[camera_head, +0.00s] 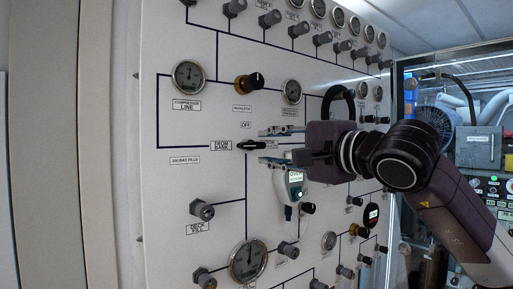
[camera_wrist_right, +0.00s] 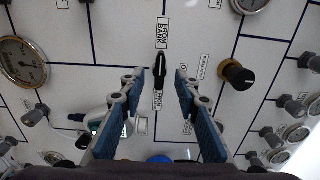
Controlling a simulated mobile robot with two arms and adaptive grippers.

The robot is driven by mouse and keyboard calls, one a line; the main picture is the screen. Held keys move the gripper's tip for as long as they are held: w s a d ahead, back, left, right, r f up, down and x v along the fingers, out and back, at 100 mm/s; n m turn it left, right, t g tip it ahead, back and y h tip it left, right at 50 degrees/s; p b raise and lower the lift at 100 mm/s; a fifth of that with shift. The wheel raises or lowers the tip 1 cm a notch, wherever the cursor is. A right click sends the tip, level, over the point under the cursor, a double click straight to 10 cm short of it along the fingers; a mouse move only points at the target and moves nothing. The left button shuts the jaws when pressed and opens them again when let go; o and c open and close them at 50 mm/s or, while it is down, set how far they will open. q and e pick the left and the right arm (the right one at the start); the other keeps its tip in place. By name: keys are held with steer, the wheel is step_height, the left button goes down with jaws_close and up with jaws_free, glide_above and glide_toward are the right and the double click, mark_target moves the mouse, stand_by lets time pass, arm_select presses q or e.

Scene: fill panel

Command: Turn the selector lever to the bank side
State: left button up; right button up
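The selector lever (camera_head: 252,145) is a small black knob on the white panel. It lies along the line between the "FROM BANK" label (camera_head: 221,146) on its left and a second "FROM" label, partly hidden by my gripper. My right gripper (camera_head: 268,146) is open, its fingers pointing at the panel just right of the lever, one higher and one lower. In the right wrist view the lever (camera_wrist_right: 160,69) shows upright in the gap ahead of the open fingertips, apart from both, with "FROM BANK" (camera_wrist_right: 163,33) above it. Contact is not visible. My left gripper is out of view.
A black and gold regulator knob (camera_head: 249,82) sits above the lever. A white handheld device with a lit screen (camera_head: 294,184) hangs below my right gripper. Gauges (camera_head: 188,76) and several grey valve knobs (camera_head: 202,209) stick out around. The panel left of the lever is mostly flat.

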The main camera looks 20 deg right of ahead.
steer(key=v, duration=0.5)
steer(key=shift+s, duration=0.2)
